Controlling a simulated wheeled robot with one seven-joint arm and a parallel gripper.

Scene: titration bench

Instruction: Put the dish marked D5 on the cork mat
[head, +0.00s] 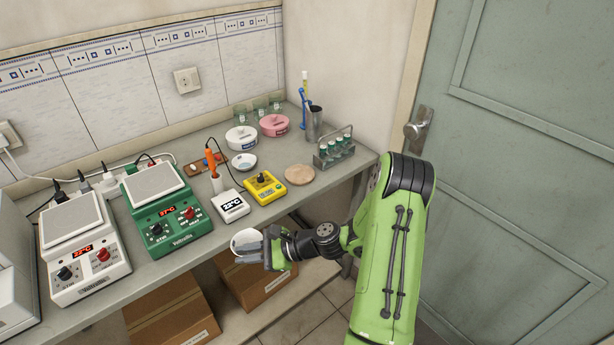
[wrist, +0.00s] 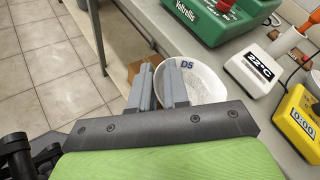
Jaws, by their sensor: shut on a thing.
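The white dish marked D5 (wrist: 205,80) is in my gripper (wrist: 158,85), with its rim between the two grey fingers. Some pale contents show inside it in the wrist view. In the head view the dish (head: 246,240) is held in front of the bench's front edge, over the floor side, and my gripper (head: 264,246) is shut on its right side. The mat does not show in the wrist view.
The yellow timer (head: 264,187) and white thermometer display (head: 230,206) stand near the front edge. A tube rack (head: 335,148) stands right of the mat. A green hotplate (head: 166,218) is left.

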